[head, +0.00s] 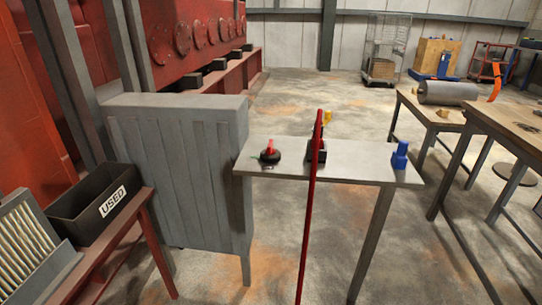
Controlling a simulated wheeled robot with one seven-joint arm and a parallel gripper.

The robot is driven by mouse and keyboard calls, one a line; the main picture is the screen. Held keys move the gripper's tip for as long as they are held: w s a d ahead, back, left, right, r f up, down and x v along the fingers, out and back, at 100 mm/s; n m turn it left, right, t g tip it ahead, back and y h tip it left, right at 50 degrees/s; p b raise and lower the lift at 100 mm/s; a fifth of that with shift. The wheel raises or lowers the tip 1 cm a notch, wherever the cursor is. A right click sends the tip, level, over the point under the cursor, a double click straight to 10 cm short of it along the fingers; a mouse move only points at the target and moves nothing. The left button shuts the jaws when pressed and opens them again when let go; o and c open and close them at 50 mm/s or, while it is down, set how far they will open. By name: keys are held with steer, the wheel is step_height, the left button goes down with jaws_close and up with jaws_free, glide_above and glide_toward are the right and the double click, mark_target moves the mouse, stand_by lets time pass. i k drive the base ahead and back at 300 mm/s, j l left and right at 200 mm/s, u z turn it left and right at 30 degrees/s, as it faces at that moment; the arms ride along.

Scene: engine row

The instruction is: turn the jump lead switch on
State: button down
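A round black switch with a red handle (270,153) sits on the left part of a narrow grey bench. It looks like the jump lead switch, but no readable label shows on it. Its red handle stands up from the black base; I cannot tell from here whether it is on or off. My gripper is not in view.
A thin red pole (309,220) crosses in front of the grey bench (350,167). Behind it is a dark block with yellow (322,149); a blue item (400,155) sits right. A grey cabinet (180,180) and USED bin (95,205) stand left. Wooden tables (500,122) stand right.

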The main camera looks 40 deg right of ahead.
mark_target(270, 151)
steer(key=i+j, duration=0.35)
steer(key=j, duration=0.15)
steer(key=i+j, duration=0.35)
steer(key=j, duration=0.1)
